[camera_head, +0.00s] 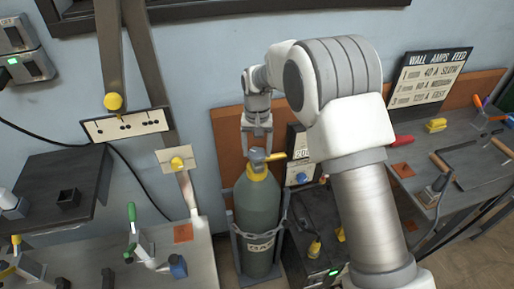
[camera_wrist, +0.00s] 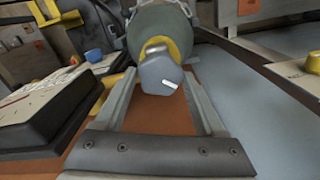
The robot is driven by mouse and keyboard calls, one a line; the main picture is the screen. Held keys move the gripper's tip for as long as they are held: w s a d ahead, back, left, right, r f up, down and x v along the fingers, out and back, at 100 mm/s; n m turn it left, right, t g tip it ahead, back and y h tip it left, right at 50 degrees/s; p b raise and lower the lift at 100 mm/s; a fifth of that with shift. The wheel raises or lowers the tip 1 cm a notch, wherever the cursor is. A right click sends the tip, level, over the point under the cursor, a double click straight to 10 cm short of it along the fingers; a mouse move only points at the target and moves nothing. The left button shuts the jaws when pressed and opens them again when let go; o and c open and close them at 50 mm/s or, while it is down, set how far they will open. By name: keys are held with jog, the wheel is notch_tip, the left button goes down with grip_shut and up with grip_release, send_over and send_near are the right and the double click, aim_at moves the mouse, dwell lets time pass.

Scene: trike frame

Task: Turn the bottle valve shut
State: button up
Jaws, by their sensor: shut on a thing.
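A grey-green gas bottle (camera_head: 257,210) with a yellow collar stands upright in a metal holder (camera_head: 277,262) at the middle of the head view. Its grey valve knob (camera_head: 257,156) is on top, and a yellow part sticks out to the right beside it. My gripper (camera_head: 257,149) reaches the knob from above and is shut on it. In the wrist view the knob (camera_wrist: 160,73), with a white mark on its face, sits between the two fingers. The bottle (camera_wrist: 161,25) shows behind it. The exact finger contact is hard to see.
A welder box (camera_head: 320,236) stands right of the bottle. A left bench (camera_head: 190,262) holds clamps, and a right bench (camera_head: 455,195) holds tools beneath a wall chart (camera_head: 431,78). An orange-brown board (camera_head: 228,135) stands behind the bottle. My arm hides part of the right side.

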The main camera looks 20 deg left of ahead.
aim_at(257, 152)
jog(key=m, duration=0.4)
jog(key=shift+m+p, duration=0.7)
jog(key=shift+m, duration=2.2)
jog(key=o, duration=1.3)
jog(key=shift+o, duration=0.2)
notch_tip(257, 152, up, 18)
jog(key=shift+f+p, duration=0.25)
jog(key=shift+p, duration=0.2)
